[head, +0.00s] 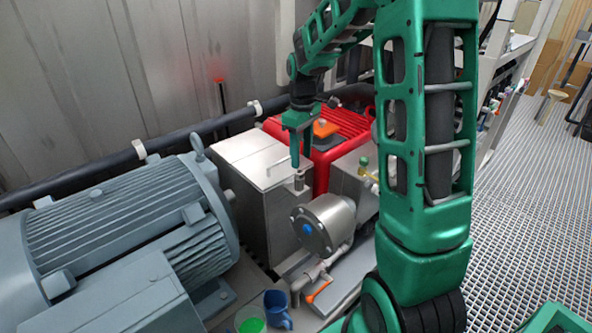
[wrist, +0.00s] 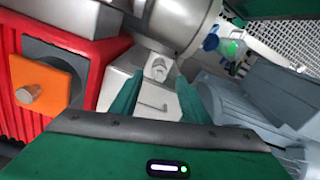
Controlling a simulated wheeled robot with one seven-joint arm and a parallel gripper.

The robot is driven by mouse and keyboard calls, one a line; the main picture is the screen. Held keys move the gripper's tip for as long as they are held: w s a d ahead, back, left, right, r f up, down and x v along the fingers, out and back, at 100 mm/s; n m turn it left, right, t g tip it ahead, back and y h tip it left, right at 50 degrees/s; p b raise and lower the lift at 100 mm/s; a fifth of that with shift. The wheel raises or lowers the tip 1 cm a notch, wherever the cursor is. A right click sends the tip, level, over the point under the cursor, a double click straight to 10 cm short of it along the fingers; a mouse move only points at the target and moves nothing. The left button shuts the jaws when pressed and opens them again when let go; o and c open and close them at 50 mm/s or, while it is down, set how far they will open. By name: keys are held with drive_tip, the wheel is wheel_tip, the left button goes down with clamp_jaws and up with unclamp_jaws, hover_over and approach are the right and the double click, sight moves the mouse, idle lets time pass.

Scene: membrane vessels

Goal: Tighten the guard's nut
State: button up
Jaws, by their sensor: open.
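The guard is a plain metal box (head: 238,165) between the grey motor and the red pump block. In the wrist view its pale top (wrist: 155,100) lies below my fingers, with a thin handle on it. A small metal fitting (head: 298,182) stands at the guard's edge and shows in the wrist view (wrist: 157,69). It looks like the nut on its stud, but its thread and seating are too small to tell. My gripper (head: 297,163) points down just above this fitting. It is open and empty. In the wrist view the fingertips (wrist: 157,84) stand on either side of the fitting.
The grey motor (head: 120,230) is at left and the red pump block (head: 335,130) behind. A round steel housing (head: 325,225) stands close in front. A blue mug (head: 278,308) and a cup with green contents (head: 250,322) are at the front.

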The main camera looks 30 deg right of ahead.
sight(301, 172)
drive_tip(key=shift+f, duration=2.8)
